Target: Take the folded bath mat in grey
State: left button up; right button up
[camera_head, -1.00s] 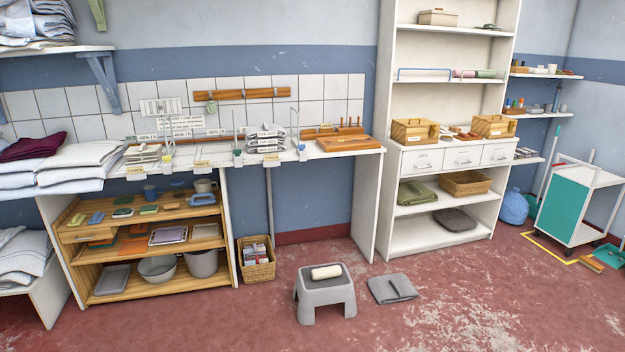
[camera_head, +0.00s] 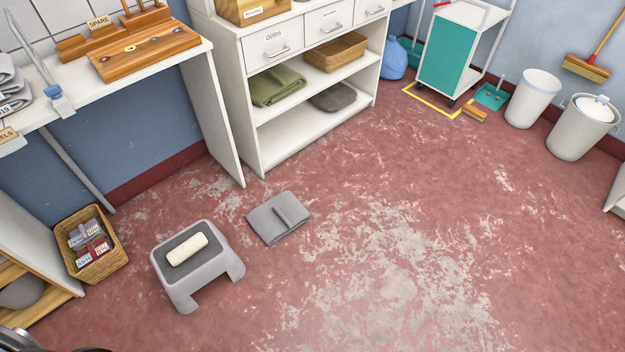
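A folded grey mat (camera_head: 279,218) lies flat on the red floor, right of the step stool, with a narrow raised fold on top. A darker grey folded textile (camera_head: 332,96) lies on the lower shelf of the white unit, beneath the wicker basket. Nothing covers the mat on the floor. Neither of my grippers is in view; only a dark piece, perhaps of my own body, shows at the bottom left corner.
A grey step stool (camera_head: 198,290) with a cream roll (camera_head: 187,249) on it stands left of the floor mat. A wicker basket (camera_head: 99,264) stands farther left. The white shelf unit (camera_head: 315,135) holds a green folded cloth (camera_head: 278,87).

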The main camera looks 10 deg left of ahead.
aim_at(272, 220)
jog(key=i+z, duration=0.4)
jog(key=i, duration=0.7)
jog(key=i+u, duration=0.4)
jog(key=i+l+u, duration=0.2)
jog(key=i+u, duration=0.25)
jog(key=k, duration=0.05)
